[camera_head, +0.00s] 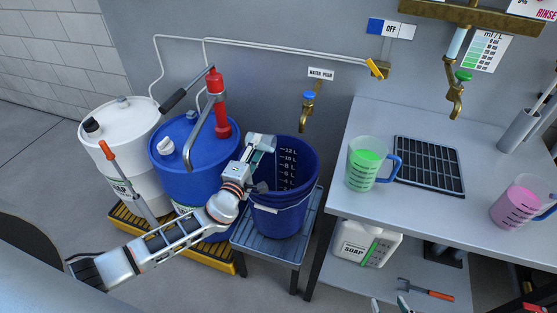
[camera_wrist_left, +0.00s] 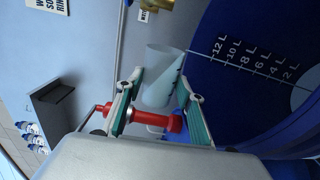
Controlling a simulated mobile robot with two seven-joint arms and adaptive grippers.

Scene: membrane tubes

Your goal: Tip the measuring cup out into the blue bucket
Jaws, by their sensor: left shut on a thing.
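The blue bucket (camera_head: 283,218) stands on a small grey stand, with white litre marks on its inner wall; it also shows in the left wrist view (camera_wrist_left: 225,80). My left gripper (camera_head: 258,150) is at the bucket's upper left rim, shut on the measuring cup. The small translucent cup (camera_wrist_left: 160,75) sits between the gripper's fingers (camera_wrist_left: 158,108) in the left wrist view, beside the bucket's opening. In the head view a pale part of it (camera_head: 263,140) shows at the fingertips. I cannot tell what it holds. My right gripper (camera_head: 390,305) shows only fingertips, apart, at the bottom edge.
A blue drum (camera_head: 180,165) with a red pump (camera_head: 218,105) and a white drum (camera_head: 120,130) stand left of the bucket. A brass tap (camera_head: 307,110) is above it. The table (camera_head: 400,212) at right holds green (camera_head: 365,165) and pink jugs (camera_head: 515,207).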

